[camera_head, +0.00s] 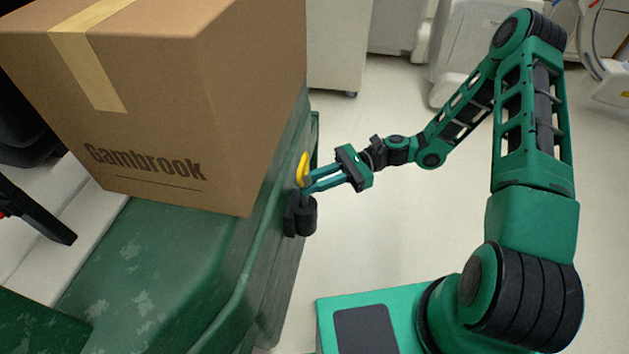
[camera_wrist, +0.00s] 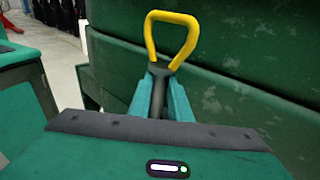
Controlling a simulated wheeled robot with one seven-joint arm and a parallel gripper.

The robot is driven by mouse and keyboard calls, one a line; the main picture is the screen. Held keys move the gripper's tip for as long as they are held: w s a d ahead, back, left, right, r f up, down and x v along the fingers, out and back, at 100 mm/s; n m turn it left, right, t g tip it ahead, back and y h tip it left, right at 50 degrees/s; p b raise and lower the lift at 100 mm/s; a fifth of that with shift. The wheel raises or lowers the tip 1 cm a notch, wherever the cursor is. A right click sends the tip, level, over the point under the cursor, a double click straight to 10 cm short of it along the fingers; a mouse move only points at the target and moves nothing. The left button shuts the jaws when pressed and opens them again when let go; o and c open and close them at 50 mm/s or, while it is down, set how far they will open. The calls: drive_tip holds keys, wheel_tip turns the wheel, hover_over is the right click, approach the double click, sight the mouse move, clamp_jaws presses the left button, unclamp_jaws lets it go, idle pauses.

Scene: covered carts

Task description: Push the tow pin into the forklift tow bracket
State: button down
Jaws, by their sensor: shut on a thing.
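The tow pin has a yellow loop handle (camera_head: 303,168) and a dark shaft. My gripper (camera_head: 307,184) comes in from the right and is shut on the shaft just below the loop. In the wrist view the tow pin (camera_wrist: 172,22) stands roughly upright, with its dark shaft between my two green fingers (camera_wrist: 160,92). The black tow bracket (camera_head: 300,217) sits on the end of the green forklift body (camera_head: 170,265), directly below the pin and my fingertips. The pin's lower end is hidden, so I cannot tell how deep it sits in the bracket. The bracket is not visible in the wrist view.
A large cardboard box (camera_head: 190,110) marked Gambrook rests on the green forklift, close to the left of the pin. The forklift's green side (camera_wrist: 245,75) rises behind the loop in the wrist view. Pale floor (camera_head: 400,215) is open to the right. White cabinets (camera_head: 338,50) stand behind.

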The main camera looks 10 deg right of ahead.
sight(311, 202)
drive_tip(key=shift+f, duration=3.25)
drive_tip(key=c, duration=1.6)
unclamp_jaws()
drive_tip(key=shift+o, duration=0.2)
drive_tip(key=shift+f, duration=0.1)
drive_tip(key=shift+w, duration=0.1)
drive_tip(key=v, duration=1)
drive_tip(key=shift+d, duration=0.4)
